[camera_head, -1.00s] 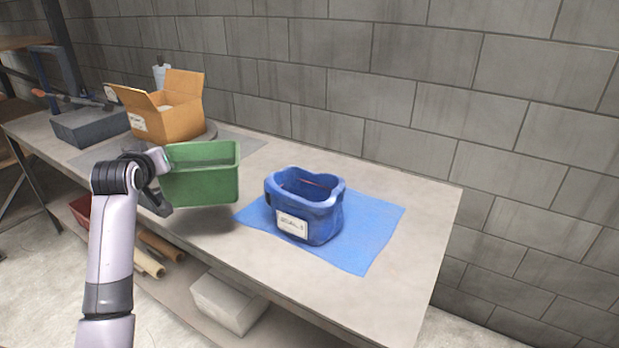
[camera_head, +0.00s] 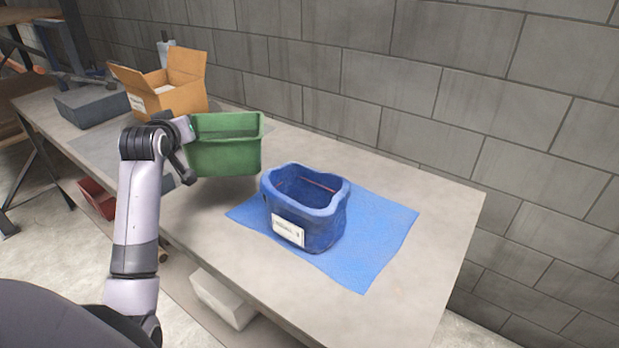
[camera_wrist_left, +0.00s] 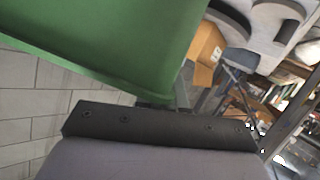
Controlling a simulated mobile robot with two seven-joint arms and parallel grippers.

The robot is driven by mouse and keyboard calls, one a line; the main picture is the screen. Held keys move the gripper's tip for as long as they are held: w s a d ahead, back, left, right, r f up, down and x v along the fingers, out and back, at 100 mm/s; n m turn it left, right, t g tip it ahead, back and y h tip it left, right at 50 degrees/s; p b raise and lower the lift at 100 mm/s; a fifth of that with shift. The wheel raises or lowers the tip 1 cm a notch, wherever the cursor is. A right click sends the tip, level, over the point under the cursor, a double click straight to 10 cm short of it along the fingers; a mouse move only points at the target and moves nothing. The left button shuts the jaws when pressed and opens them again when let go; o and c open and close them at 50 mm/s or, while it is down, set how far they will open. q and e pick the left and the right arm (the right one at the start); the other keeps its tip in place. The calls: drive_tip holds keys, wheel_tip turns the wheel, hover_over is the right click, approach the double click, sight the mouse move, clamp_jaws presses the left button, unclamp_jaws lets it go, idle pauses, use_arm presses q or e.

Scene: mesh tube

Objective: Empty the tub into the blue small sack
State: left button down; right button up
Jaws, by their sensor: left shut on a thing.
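The green tub (camera_head: 226,150) is held upright above the table, to the left of the blue sack. My left gripper (camera_head: 189,140) is shut on the tub's left side, and the tub fills the upper left of the left wrist view (camera_wrist_left: 100,35). The tub's contents are hidden behind its wall. The small blue sack (camera_head: 322,222) stands open at the top on a blue mat (camera_head: 383,225), with a white label on its front. A thin reddish line shows inside it. My right gripper is not in view.
An open cardboard box (camera_head: 178,100) and a grey box (camera_head: 90,106) stand on the table (camera_head: 420,318) at the back left. A block wall (camera_head: 420,80) runs behind. A pale box (camera_head: 223,299) sits below. The table's right end is clear.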

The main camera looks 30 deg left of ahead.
use_arm(q)
drive_tip(key=shift+s+r, duration=0.1)
drive_tip(key=shift+r, duration=0.05)
drive_tip(key=d+r+m+t+y+b, duration=0.2)
drive_tip(key=d+r+m+y+b, duration=0.2)
drive_tip(key=d+r, duration=0.6)
drive_tip(key=shift+w+d+r+m+t, duration=0.25)
drive_tip(key=shift+w+d+m+t, duration=0.35)
drive_tip(key=shift+m, duration=0.6)
idle(0.8)
drive_tip(key=shift+s+d+m+b, duration=0.15)
drive_tip(key=shift+d+m+b, duration=0.15)
drive_tip(key=shift+d+b, duration=0.1)
drive_tip(key=shift+d+r, duration=0.1)
drive_tip(key=shift+d, duration=0.2)
drive_tip(key=shift+d+m+y+b, duration=0.3)
drive_tip(key=shift+d+m+b, duration=0.15)
drive_tip(key=shift+m, duration=0.15)
drive_tip(key=shift+d+m+t, duration=0.4)
drive_tip(key=shift+d+t, duration=0.1)
